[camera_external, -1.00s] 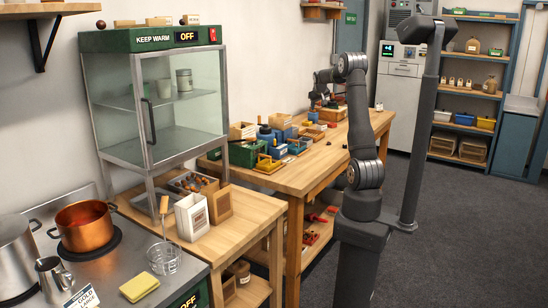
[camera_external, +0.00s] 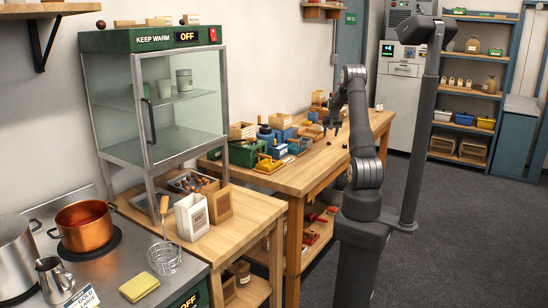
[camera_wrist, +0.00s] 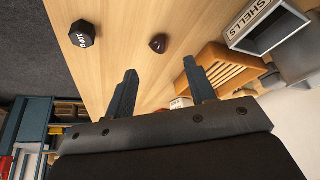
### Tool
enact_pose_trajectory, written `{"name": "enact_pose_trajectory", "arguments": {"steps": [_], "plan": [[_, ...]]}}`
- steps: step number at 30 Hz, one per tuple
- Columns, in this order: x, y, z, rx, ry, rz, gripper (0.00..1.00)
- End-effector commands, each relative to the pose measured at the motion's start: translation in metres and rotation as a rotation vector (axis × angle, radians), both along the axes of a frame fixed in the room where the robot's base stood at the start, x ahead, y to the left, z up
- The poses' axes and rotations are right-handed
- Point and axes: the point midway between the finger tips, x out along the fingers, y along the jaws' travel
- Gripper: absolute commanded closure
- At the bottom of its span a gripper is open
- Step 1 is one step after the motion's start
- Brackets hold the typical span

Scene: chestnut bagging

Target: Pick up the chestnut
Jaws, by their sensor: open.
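A dark brown chestnut (camera_wrist: 158,43) lies on the wooden workbench in the wrist view, just beyond my fingertips and roughly in line with the gap between them. My gripper (camera_wrist: 160,68) is open, with its two dark fingers apart and nothing between them. In the external view my gripper (camera_external: 333,124) points down over the far part of the workbench (camera_external: 310,175). The chestnut is too small to tell surely in that view.
A dark weight (camera_wrist: 82,34) stands on the bench left of the chestnut. A slatted wooden rack (camera_wrist: 222,70) and a box marked SHELLS (camera_wrist: 262,22) lie to the right. The bench's edge is at the left. Wood around the chestnut is bare.

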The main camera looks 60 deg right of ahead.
Motion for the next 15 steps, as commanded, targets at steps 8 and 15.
{"name": "enact_pose_trajectory", "arguments": {"steps": [8,15], "plan": [[0.003,-0.004,-0.017,0.000,0.000,0.001,0.50],[0.009,-0.012,-0.050,0.000,0.000,0.001,0.50]]}}
